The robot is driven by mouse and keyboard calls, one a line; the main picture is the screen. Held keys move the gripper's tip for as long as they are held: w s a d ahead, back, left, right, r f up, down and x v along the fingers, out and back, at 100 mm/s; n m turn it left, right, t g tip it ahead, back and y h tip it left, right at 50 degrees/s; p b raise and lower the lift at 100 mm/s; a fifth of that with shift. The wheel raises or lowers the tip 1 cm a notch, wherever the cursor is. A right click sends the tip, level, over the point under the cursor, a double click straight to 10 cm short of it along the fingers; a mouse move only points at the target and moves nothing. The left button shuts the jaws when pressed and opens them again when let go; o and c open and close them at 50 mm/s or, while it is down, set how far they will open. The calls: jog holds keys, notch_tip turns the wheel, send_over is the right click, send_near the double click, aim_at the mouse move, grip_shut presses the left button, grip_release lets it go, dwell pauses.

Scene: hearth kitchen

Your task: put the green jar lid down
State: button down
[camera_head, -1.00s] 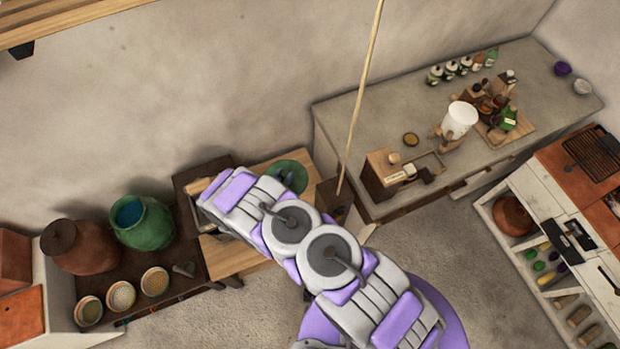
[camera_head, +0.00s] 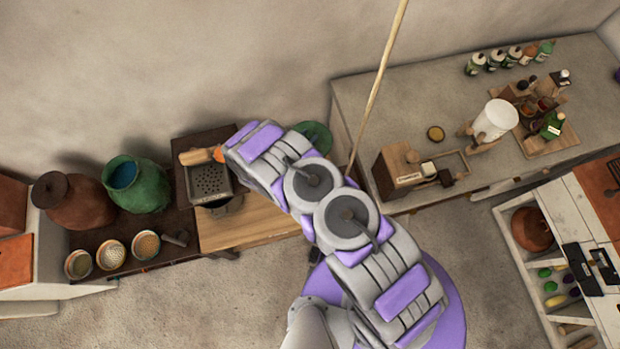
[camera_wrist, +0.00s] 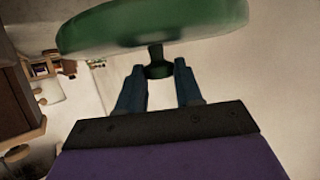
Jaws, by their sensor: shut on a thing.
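The green jar lid (camera_wrist: 150,27) is a wide disc with a small knob, seen close up at the top of the wrist view. My gripper (camera_wrist: 159,80) is shut on the lid's knob, with a blue finger on each side. In the head view part of the green lid (camera_head: 316,135) shows behind my arm, near the back wall; the fingers are hidden there. A green jar (camera_head: 140,187) with an open top and a blue inside stands at the left on the dark bench.
A grey perforated box (camera_head: 210,181) with a wooden handle stands by a bare wooden board (camera_head: 245,226). A brown lidded jar (camera_head: 75,206) and several small bowls (camera_head: 111,254) stand at left. A stone counter (camera_head: 400,100) with a wooden box (camera_head: 397,172) is at right.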

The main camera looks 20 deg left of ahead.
jog(key=f+b, duration=0.9)
jog(key=f, duration=0.2)
jog(key=f+b, duration=0.9)
jog(key=f, duration=0.2)
jog(key=f+b, duration=0.9)
jog(key=f, duration=0.1)
jog(key=shift+d+f, duration=0.3)
jog(key=shift+f, duration=0.1)
notch_tip(320, 180, down, 4)
jog(key=shift+a+r+b, duration=0.15)
jog(key=shift+b, duration=0.6)
jog(key=c, duration=0.8)
grip_release()
jog(key=shift+o, duration=0.2)
jog(key=shift+s+r, duration=0.1)
jog(key=shift+r, duration=0.05)
